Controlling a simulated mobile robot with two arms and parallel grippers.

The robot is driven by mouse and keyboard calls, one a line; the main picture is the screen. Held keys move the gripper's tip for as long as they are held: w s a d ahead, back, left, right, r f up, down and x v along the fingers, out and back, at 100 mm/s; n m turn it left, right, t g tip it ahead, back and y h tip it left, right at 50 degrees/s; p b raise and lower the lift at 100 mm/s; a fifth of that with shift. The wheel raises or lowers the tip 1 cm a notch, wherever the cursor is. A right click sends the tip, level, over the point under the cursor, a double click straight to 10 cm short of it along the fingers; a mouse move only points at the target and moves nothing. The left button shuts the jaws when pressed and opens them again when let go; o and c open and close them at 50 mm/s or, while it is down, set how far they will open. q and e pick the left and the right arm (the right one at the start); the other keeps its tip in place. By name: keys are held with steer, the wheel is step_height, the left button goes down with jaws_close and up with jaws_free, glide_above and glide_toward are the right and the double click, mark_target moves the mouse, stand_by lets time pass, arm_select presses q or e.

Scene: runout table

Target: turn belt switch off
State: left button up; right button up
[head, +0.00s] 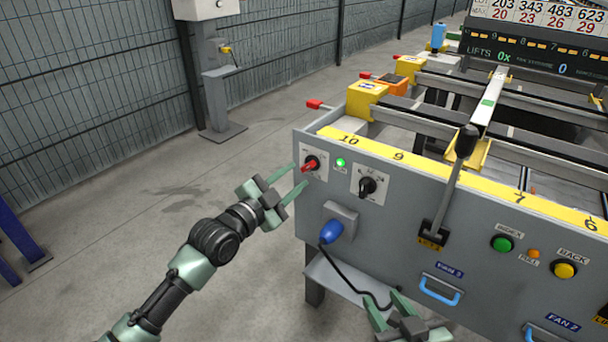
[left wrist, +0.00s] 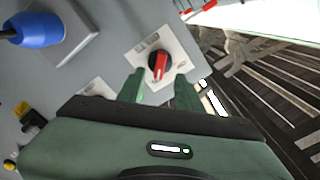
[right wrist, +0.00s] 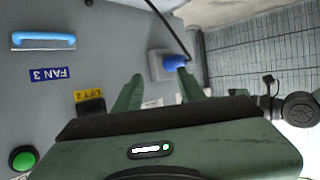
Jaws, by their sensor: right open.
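The belt switch (head: 310,164) is a red rotary knob on a white plate at the left end of the grey panel, beside a lit green lamp (head: 340,163). In the left wrist view the red knob (left wrist: 158,64) sits just beyond the fingertips. My left gripper (head: 285,179) is open with its fingers pointing at the knob; I see no clear contact. My right gripper (head: 384,306) is open and empty, low in front of the panel. In the right wrist view its fingers (right wrist: 157,92) point toward the panel's lower part.
A black rotary knob (head: 367,186) is right of the red one. A blue plug (head: 331,231) with a black cable sticks out below. A tall black-handled lever (head: 455,175) and green (head: 502,243) and yellow (head: 565,270) buttons stand further right. Open floor lies left.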

mark_target(307, 168)
arm_select(q)
steer(key=b+x, duration=0.1)
steer(key=x, duration=0.3)
steer(key=shift+w+f, duration=0.1)
steer(key=shift+w+d, duration=0.25)
steer(key=shift+d, duration=0.05)
arm_select(e)
step_height(307, 168, up, 6)
steer(key=w+a+t+y, duration=0.1)
steer(key=w+t, duration=0.1)
steer(key=t, duration=0.1)
steer(key=shift+a+t, duration=0.15)
steer(key=shift+t, duration=0.25)
arm_select(q)
steer(key=shift+c, duration=0.2)
jaws_close()
